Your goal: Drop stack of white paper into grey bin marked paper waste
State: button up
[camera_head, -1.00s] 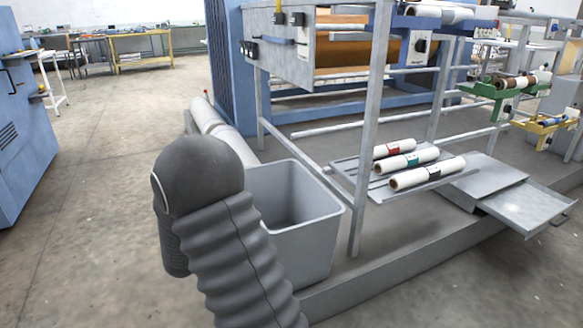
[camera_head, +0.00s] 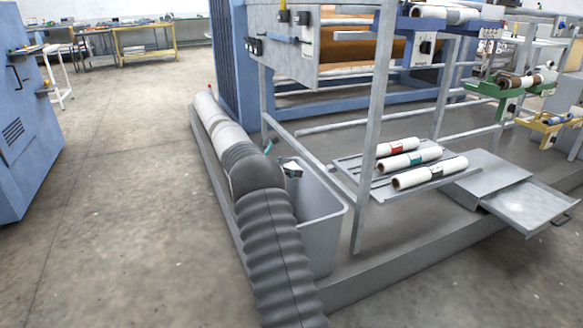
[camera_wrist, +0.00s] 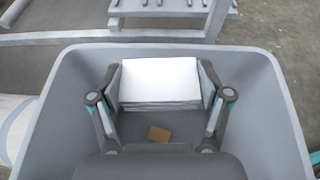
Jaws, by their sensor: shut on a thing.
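In the wrist view the bin's rim (camera_wrist: 275,90) surrounds my gripper (camera_wrist: 160,88). My gripper is shut on the stack of white paper (camera_wrist: 160,78), with one finger at each side of it. The stack is over the bin's opening; how deep it hangs is hard to tell. A small brown piece (camera_wrist: 158,134) lies inside the bin below. No marking on the bin is readable.
A metal upright (camera_head: 370,130) of the machine frame stands right of the bin. White rolls (camera_head: 410,160) lie on a rack further right. The floor (camera_head: 110,220) at the left is clear.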

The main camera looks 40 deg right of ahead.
notch_tip(320, 180, down, 6)
jog(key=b, duration=0.4)
jog(key=shift+b, duration=0.3)
jog(key=o, duration=0.9)
jog(key=shift+r, duration=0.1)
jog(key=v, duration=1.2)
